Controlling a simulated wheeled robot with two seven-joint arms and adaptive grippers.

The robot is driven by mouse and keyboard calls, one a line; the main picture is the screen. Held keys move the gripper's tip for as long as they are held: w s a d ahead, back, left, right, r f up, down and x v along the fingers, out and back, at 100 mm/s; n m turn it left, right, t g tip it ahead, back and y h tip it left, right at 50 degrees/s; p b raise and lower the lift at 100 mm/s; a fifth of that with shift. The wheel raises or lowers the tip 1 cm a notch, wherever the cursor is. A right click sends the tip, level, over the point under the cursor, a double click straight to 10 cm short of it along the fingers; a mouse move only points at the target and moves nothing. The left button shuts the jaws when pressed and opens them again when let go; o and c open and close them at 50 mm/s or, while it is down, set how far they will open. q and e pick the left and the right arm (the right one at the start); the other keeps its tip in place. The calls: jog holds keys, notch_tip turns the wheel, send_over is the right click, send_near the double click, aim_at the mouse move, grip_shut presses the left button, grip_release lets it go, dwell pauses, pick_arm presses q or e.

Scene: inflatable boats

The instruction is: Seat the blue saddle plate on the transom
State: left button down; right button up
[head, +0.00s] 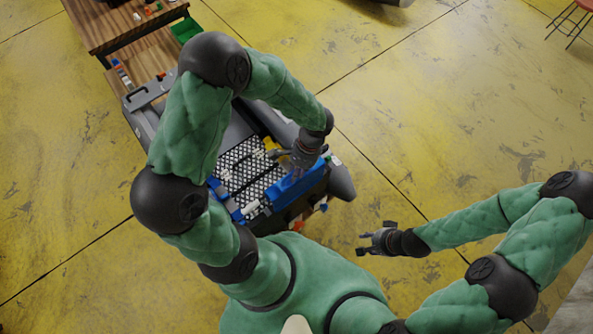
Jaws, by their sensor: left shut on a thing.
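The blue saddle plate (293,186) is at the near right end of the grey inflatable boat (341,182). It lies along the boat's dark transom (290,212), but I cannot tell whether it touches it or is held just above. My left gripper (287,166) reaches down over the boat and is shut on the blue plate. The fingertips are small and partly hidden against the plate. My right gripper (368,246) is open and empty, out over the floor to the right of the boat.
Another blue strip (226,201) runs along the left of the boat's patterned floor (240,168). A wooden table (120,22) with small parts and a green bin (186,29) stands beyond the boat. The yellow floor on the right is clear, with a red stool (572,20) far off.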

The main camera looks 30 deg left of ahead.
aim_at(297, 188)
pick_arm(q)
jog(key=shift+f, duration=0.15)
jog(key=shift+f+b, duration=4.7)
jog(key=shift+f, duration=0.45)
jog(key=shift+f+b, duration=1.3)
jog(key=shift+f, duration=0.1)
jog(key=c, duration=1)
grip_release()
jog(key=v, duration=1.2)
